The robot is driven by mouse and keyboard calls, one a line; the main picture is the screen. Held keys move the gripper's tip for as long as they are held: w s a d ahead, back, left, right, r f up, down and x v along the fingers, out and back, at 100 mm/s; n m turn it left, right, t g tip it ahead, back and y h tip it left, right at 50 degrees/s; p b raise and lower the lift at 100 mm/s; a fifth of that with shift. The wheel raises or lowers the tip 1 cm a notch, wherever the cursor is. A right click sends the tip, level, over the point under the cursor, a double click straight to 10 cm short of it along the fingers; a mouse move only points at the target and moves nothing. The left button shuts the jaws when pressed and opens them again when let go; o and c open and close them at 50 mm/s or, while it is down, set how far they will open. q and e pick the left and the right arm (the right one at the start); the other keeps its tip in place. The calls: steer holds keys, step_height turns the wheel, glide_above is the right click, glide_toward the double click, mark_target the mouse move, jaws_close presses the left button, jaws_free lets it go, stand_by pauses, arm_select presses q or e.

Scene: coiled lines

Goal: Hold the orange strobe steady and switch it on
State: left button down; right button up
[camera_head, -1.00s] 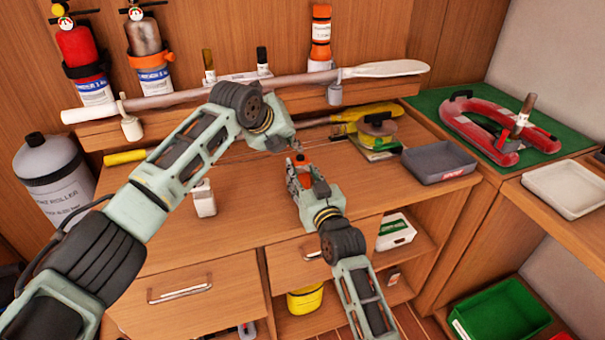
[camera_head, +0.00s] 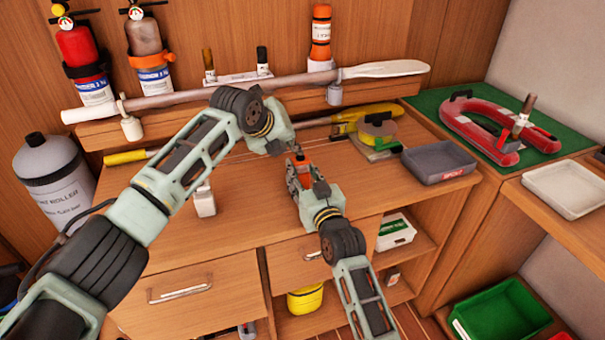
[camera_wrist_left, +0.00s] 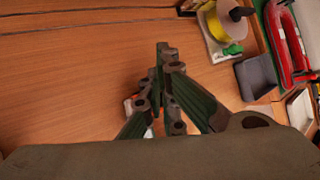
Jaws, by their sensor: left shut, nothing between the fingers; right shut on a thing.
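The orange strobe (camera_head: 302,169) is between the fingers of my right gripper (camera_head: 300,181), which is shut on it just above the worktop. The fingers hide much of the strobe. My left gripper (camera_head: 296,150) is shut and empty, its fingertips pointing down close above the strobe's top end. I cannot tell whether they touch it. In the left wrist view the closed left fingers (camera_wrist_left: 164,72) cover most of what lies below. A small orange and white patch shows beside them. The switch and any light are not discernible.
A grey tray (camera_head: 439,162) and a yellow reel (camera_head: 378,128) stand right of the grippers. A small white bottle (camera_head: 203,202) stands to the left. A long pole (camera_head: 300,80) lies along the back ledge. The front worktop is mostly clear.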

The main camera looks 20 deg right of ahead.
arm_select(q)
steer(key=shift+f, duration=0.2)
steer(key=shift+r, duration=0.65)
stand_by(0.3)
step_height(320, 180, up, 6)
stand_by(0.6)
arm_select(e)
steer(key=o, duration=1.3)
